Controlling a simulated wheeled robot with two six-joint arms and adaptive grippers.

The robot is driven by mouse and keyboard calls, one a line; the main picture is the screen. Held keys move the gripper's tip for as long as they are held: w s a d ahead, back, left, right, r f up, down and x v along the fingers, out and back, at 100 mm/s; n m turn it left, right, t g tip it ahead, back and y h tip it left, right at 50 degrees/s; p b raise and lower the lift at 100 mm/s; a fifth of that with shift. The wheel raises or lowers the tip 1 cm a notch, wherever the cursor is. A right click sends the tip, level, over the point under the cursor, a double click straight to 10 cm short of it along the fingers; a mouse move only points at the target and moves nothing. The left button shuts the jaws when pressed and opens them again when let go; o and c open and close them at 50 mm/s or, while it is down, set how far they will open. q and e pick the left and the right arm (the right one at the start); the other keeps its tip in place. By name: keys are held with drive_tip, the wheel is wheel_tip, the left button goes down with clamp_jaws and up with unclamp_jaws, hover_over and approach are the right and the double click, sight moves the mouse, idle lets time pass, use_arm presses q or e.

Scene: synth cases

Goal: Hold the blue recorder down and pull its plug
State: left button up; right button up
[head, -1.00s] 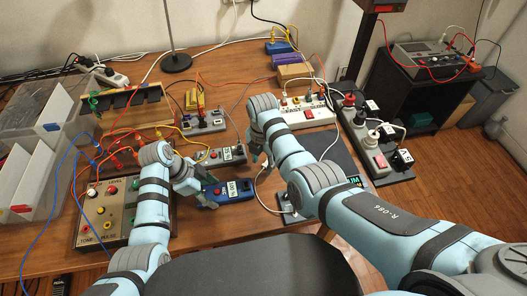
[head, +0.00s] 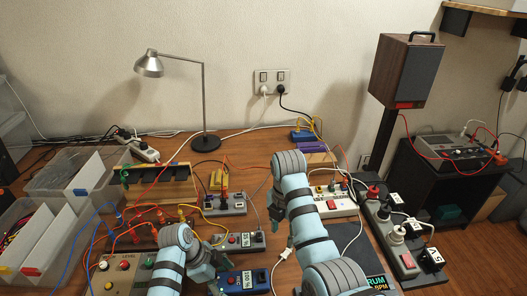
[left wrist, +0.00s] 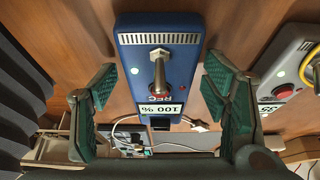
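The blue recorder (head: 243,284) lies at the front edge of the head view, with a red button and a "100 %" label. My left gripper (left wrist: 160,95) is open there, with a green-padded finger on either side of the recorder. A gap shows at the left finger; the right finger is close to the recorder's edge, and contact is unclear. A white plug (head: 284,255) with white cable lies right of the recorder.
A grey box (head: 238,241) sits just behind the recorder, and a panel with knobs (head: 122,277) is to its left. A white power strip (head: 336,206) and a dark strip with plugs (head: 404,243) stand at right. Several loose cables cross the table.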

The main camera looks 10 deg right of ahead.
use_arm(q)
drive_tip(key=shift+r, duration=0.1)
drive_tip(key=v, duration=0.7)
drive_tip(key=shift+a+r, duration=0.15)
drive_tip(key=shift+r, duration=0.1)
wheel_tip(320, 180, up, 10)
drive_tip(key=p, duration=1.2)
